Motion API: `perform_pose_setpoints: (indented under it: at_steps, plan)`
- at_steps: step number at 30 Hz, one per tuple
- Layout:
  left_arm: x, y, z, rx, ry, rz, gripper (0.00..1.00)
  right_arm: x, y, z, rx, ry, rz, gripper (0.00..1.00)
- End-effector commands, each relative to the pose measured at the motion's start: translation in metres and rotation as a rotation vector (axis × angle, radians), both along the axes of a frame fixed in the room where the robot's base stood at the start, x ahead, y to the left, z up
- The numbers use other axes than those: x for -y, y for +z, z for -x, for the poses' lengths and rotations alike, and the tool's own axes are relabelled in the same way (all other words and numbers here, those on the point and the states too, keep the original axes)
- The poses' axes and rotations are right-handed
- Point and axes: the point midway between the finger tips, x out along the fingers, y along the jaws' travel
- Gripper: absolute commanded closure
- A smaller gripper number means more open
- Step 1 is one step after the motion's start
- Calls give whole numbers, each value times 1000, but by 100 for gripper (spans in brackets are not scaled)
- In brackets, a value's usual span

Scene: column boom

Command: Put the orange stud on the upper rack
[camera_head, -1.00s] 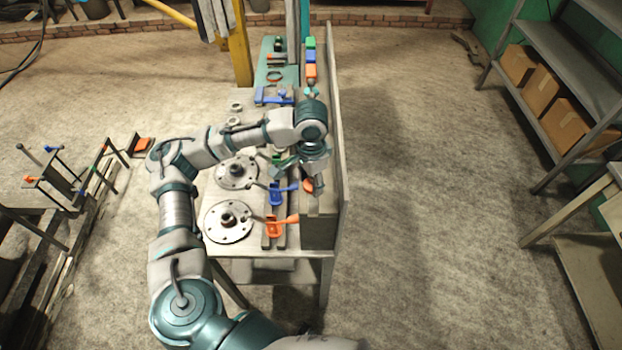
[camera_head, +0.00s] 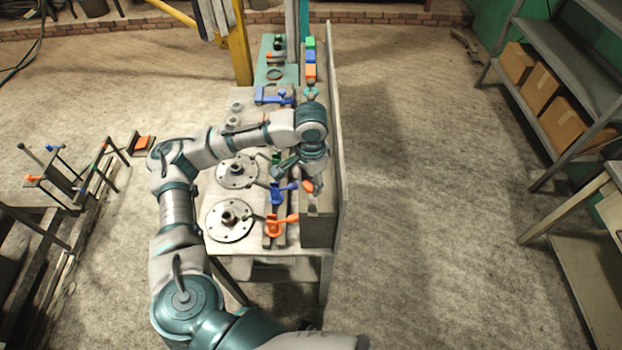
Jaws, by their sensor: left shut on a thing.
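My left gripper (camera_head: 300,179) is over the right side of the workbench, beside the long upright panel, and points down toward the front. It is shut on a small orange piece (camera_head: 308,186), which looks like the orange stud. Only a little of the stud shows between the fingers, so its tilt is hard to tell. I cannot make out for certain which part is the upper rack. A grey raised ledge (camera_head: 318,229) runs along the bench's right side below the gripper. My right gripper is not in view.
An orange clamp (camera_head: 273,226) and a blue clamp (camera_head: 276,194) stand left of the gripper. Two round flanges (camera_head: 230,219) lie on the bench (camera_head: 262,247). Green, blue and orange blocks (camera_head: 310,72) line the far right end. The upright panel (camera_head: 338,150) closes the right side.

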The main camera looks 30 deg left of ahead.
Motion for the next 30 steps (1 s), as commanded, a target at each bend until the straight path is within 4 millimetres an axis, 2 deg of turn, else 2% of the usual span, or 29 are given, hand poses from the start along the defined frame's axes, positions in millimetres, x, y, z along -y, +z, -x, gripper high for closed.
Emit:
perform_pose_setpoints:
  at_steps: [30]
  plan:
    - [0, -28, 0, -1, 0, 0, 86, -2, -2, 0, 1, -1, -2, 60]
